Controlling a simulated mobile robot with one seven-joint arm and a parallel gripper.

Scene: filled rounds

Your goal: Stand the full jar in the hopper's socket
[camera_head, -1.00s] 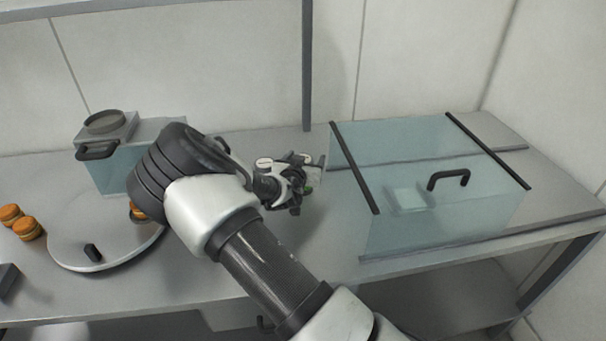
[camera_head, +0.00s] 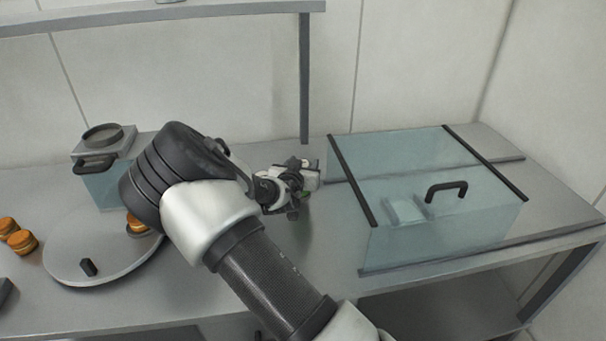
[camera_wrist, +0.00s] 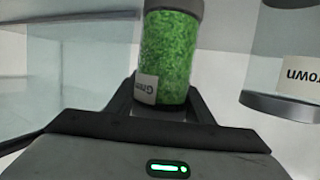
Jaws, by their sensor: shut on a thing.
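My gripper (camera_head: 304,178) is over the middle of the counter, left of the clear box. In the wrist view it is shut on a jar of green grains (camera_wrist: 168,55) with a grey cap and a pale label. In the head view only a small green patch of this jar shows; the gripper hides the rest. A block with a dark round ring on top (camera_head: 103,136) stands at the back left, above a bluish clear body with a black handle. It may be the hopper; I cannot tell for sure.
A clear box with a black handle (camera_head: 446,190) fills the right of the counter. A second clear jar with a label ending "rown" (camera_wrist: 296,75) stands apart at the right of the wrist view.

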